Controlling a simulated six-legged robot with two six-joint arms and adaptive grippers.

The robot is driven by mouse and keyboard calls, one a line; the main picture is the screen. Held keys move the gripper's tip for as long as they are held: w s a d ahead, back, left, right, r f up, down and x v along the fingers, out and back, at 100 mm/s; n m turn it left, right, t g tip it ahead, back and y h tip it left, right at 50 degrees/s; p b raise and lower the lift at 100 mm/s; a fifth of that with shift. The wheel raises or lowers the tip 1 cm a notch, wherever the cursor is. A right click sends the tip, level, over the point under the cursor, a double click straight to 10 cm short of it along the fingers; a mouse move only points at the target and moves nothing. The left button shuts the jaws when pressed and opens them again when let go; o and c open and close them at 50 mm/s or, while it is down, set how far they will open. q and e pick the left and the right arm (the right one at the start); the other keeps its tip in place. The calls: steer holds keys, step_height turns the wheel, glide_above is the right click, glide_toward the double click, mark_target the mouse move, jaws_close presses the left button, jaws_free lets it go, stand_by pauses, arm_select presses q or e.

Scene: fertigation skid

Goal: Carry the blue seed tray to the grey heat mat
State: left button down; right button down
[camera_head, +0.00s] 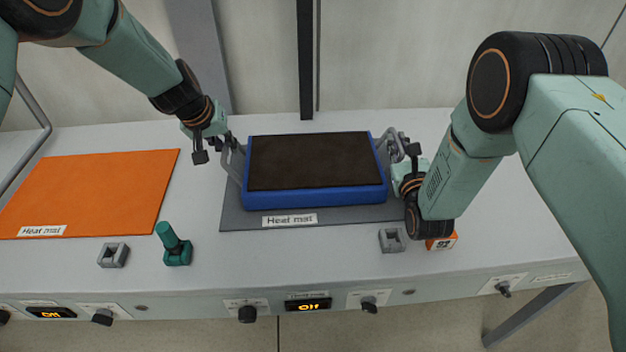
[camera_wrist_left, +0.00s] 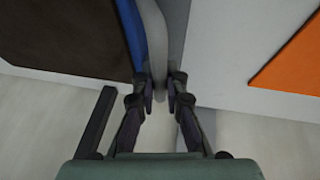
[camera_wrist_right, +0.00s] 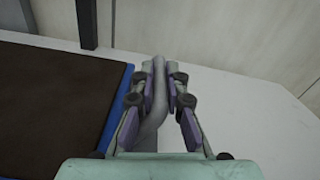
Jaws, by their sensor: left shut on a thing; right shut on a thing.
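The blue seed tray (camera_head: 320,196), filled with dark soil, is over the grey heat mat (camera_head: 240,219). I cannot tell whether it rests on the mat or hangs slightly above it. The mat shows around its left, front and right sides and bears a "Heat mat" label. My left gripper (camera_head: 218,148) is shut on the tray's left grey handle, which also shows between the fingers in the left wrist view (camera_wrist_left: 158,85). My right gripper (camera_head: 405,155) is shut on the right handle, seen in the right wrist view (camera_wrist_right: 156,95).
An orange heat mat (camera_head: 90,190) lies at the left of the bench. A teal-green tool (camera_head: 174,245), two small grey blocks (camera_head: 113,255) (camera_head: 392,240) and a small orange box (camera_head: 441,241) stand near the front edge. Knobs and displays line the front panel. A dark post (camera_head: 305,60) rises behind the tray.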

arm_select(q)
steer(key=shift+a+f+b, duration=0.15)
steer(key=shift+f+b, duration=0.15)
steer(key=shift+b, duration=0.15)
arm_select(e)
steer(key=shift+s+d+f, duration=0.1)
steer(key=shift+f, duration=0.25)
arm_select(q)
steer(key=c, duration=1.6)
jaws_free()
steer(key=shift+c, duration=0.2)
arm_select(e)
steer(key=c, duration=1.6)
jaws_free()
arm_select(q)
steer(key=shift+o, duration=1.2)
arm_select(e)
steer(key=shift+o, duration=1.1)
arm_select(q)
steer(key=shift+f, duration=0.1)
steer(key=shift+s, duration=0.1)
arm_select(e)
steer(key=shift+s, duration=0.45)
arm_select(q)
steer(key=v, duration=1.2)
arm_select(e)
steer(key=s, duration=1.1)
steer(key=shift+s+d, duration=0.1)
steer(key=shift+d, duration=0.05)
